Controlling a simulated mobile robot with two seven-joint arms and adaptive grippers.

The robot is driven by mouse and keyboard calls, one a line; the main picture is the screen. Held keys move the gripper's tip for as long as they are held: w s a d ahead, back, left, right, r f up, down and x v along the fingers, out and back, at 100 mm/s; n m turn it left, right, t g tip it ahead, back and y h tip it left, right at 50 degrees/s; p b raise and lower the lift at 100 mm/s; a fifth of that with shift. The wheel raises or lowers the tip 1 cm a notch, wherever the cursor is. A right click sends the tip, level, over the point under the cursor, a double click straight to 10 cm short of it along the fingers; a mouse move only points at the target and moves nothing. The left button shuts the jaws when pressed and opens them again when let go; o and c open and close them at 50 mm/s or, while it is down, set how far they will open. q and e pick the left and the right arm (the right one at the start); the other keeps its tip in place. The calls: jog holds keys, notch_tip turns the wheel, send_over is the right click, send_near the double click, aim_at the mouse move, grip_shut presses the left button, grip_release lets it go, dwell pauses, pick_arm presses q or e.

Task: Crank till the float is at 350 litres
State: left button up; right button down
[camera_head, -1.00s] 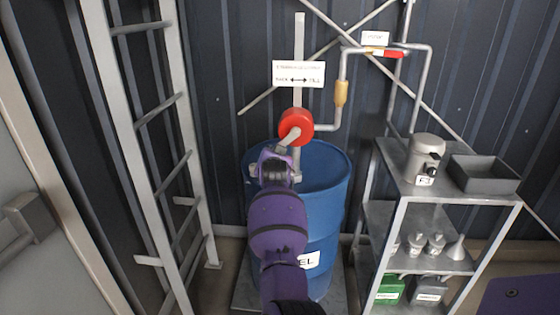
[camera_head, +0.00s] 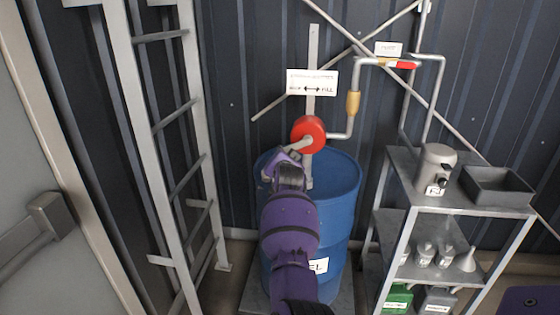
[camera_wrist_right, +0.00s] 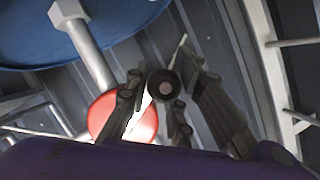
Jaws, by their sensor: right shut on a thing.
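The pump's red round body (camera_head: 308,134) is fixed above the blue barrel (camera_head: 340,200), and its grey crank arm (camera_head: 295,147) points down and left. My right gripper (camera_head: 283,160) is at the outer end of the crank, over the barrel's top. In the right wrist view, the fingers of my right gripper (camera_wrist_right: 165,95) are closed around the crank handle, whose round end (camera_wrist_right: 165,86) faces the camera. The red pump body (camera_wrist_right: 125,118) shows behind the fingers. I cannot make out a float or a litre scale. My left gripper is out of view.
A sign (camera_head: 312,82) with a two-way arrow and the word FILL hangs above the pump. A pipe with a yellow section (camera_head: 353,104) and a red handle (camera_head: 405,65) runs right. A ladder (camera_head: 124,85) stands left; a metal shelf (camera_head: 408,190) with containers stands right.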

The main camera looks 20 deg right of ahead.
jog(key=c, duration=1.6)
grip_release()
jog(key=shift+r, duration=0.1)
jog(key=v, duration=1.2)
jog(key=shift+a, duration=0.1)
